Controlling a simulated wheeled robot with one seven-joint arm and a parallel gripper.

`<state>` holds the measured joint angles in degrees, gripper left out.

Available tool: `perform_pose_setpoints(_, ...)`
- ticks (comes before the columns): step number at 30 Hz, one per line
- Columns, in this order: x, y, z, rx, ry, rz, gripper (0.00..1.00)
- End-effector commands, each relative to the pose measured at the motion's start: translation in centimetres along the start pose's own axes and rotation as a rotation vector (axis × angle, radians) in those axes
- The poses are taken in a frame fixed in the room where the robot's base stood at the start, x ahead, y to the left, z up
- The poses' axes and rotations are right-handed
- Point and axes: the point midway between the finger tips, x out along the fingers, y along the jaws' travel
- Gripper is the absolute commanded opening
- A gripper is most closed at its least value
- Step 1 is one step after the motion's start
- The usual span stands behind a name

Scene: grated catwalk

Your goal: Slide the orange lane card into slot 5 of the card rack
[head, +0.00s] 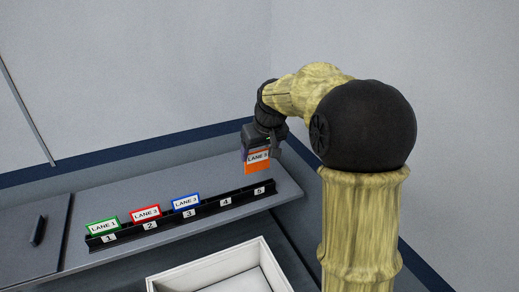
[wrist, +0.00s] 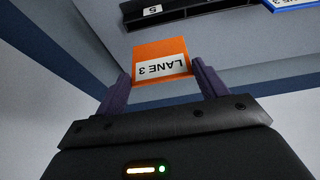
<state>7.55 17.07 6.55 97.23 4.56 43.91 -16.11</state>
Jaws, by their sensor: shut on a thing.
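The orange lane card (head: 257,168) is held upright in my gripper (head: 257,156), its white label facing out. The wrist view shows the card (wrist: 160,50) between the two purple fingers (wrist: 160,78), with its label upside down. The black card rack (head: 205,209) lies along the grey ledge. Its slot 5 (head: 259,190) is at the right end and looks empty. In the head view the card appears just above slot 5, with a small gap. The rack end with the 5 label (wrist: 152,10) shows at the wrist view's top edge, apart from the card.
Slots 1, 2 and 3 hold a green card (head: 103,226), a red card (head: 145,213) and a blue card (head: 186,201). Slot 4 (head: 225,201) looks empty. A white open tray (head: 165,283) stands in front, below the ledge. The wall (head: 160,80) rises behind.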

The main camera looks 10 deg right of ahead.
Motion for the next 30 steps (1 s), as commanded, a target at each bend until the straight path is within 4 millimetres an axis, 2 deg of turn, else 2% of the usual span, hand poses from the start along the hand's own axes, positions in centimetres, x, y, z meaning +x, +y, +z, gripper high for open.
perform_pose_setpoints(15, 4.0, 0.0, 1.7, 0.0, -0.001, 0.0, 0.39)
perform_pose_setpoints(30, 4.2, 0.0, 1.8, 0.0, 0.0, 0.0, 0.39)
